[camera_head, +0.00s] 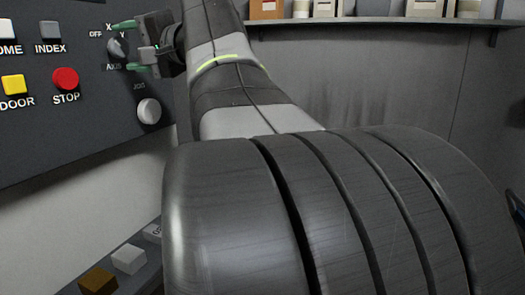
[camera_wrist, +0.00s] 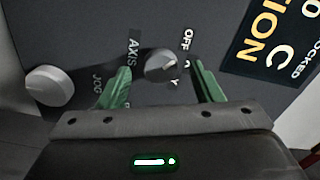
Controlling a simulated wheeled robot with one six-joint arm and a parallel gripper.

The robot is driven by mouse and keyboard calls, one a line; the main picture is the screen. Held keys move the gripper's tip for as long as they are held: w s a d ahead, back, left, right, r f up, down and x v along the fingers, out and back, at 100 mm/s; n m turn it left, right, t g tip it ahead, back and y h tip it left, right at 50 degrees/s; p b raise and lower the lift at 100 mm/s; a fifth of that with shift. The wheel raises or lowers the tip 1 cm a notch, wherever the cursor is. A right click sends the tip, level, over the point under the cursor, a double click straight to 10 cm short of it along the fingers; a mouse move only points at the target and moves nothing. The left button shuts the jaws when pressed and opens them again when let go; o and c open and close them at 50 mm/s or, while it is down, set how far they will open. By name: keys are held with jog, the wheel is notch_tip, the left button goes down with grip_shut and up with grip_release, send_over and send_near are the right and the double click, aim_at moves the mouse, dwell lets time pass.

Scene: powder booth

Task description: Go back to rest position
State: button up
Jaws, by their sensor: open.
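My gripper (camera_head: 125,46) is open in front of the dark control panel (camera_head: 100,105), its green fingers apart. In the wrist view the fingers (camera_wrist: 163,70) stand either side of the grey axis selector knob (camera_wrist: 159,66), with a gap on both sides. The knob also shows in the head view (camera_head: 115,48), beside the labels OFF, X, Y and AXIS. I cannot tell how far the fingertips are from the panel face. My gripper holds nothing.
A white JOG knob (camera_head: 149,111), a red STOP button (camera_head: 65,79) and a yellow DOOR button (camera_head: 14,85) are close by on the panel. A shelf (camera_head: 370,20) with boxes and jars is at the upper right. A lower ledge carries blocks (camera_head: 128,259).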

jog(key=shift+x, duration=0.9)
